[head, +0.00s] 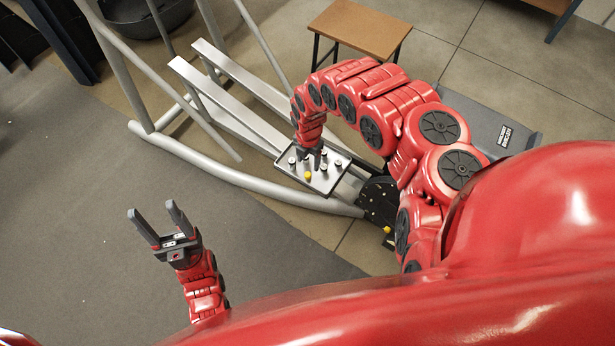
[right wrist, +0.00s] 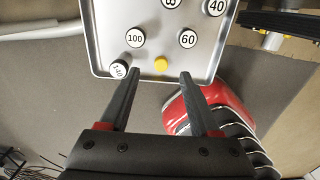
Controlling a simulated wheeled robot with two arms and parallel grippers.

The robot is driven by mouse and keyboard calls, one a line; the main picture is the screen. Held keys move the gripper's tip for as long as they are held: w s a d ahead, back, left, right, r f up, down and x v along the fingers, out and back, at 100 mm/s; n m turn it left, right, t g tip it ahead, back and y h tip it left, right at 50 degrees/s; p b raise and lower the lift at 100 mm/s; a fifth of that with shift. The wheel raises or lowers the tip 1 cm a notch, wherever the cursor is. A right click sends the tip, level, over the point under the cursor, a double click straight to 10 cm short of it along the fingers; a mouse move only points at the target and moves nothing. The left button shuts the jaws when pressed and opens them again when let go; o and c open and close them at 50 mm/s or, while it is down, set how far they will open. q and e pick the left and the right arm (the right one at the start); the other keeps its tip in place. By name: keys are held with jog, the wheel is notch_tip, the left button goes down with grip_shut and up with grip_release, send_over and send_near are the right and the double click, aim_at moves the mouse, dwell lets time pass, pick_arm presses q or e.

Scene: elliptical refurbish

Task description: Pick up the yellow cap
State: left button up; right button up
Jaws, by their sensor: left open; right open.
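The yellow cap (head: 308,175) sits on a metal tray (head: 327,187) among several white-topped, numbered pieces. In the right wrist view the cap (right wrist: 161,64) is near the edge of the tray (right wrist: 104,40), below the pieces marked 100 (right wrist: 134,37) and 60 (right wrist: 187,38). My right gripper (head: 311,158) is over the tray in the head view. In its wrist view the open fingers (right wrist: 158,82) point toward the cap, which shows just beyond and between the tips, with nothing held. My left gripper (head: 157,215) is open and empty over the grey mat, away from the tray.
Grey metal rails (head: 235,90) of the machine frame run beside and behind the tray. A piece marked 140 (right wrist: 119,69) stands near the left fingertip in the wrist view. A wooden-topped stool (head: 360,27) is behind. The dark mat (head: 80,200) at left is clear.

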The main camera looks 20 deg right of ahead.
jog(key=f, duration=0.3)
jog(key=s+f, duration=0.1)
jog(key=shift+a+f, duration=0.3)
jog(key=shift+f, duration=0.1)
jog(key=shift+w+d+f, duration=0.1)
jog(key=shift+w+f, duration=0.05)
jog(key=shift+f, duration=0.4)
grip_shut()
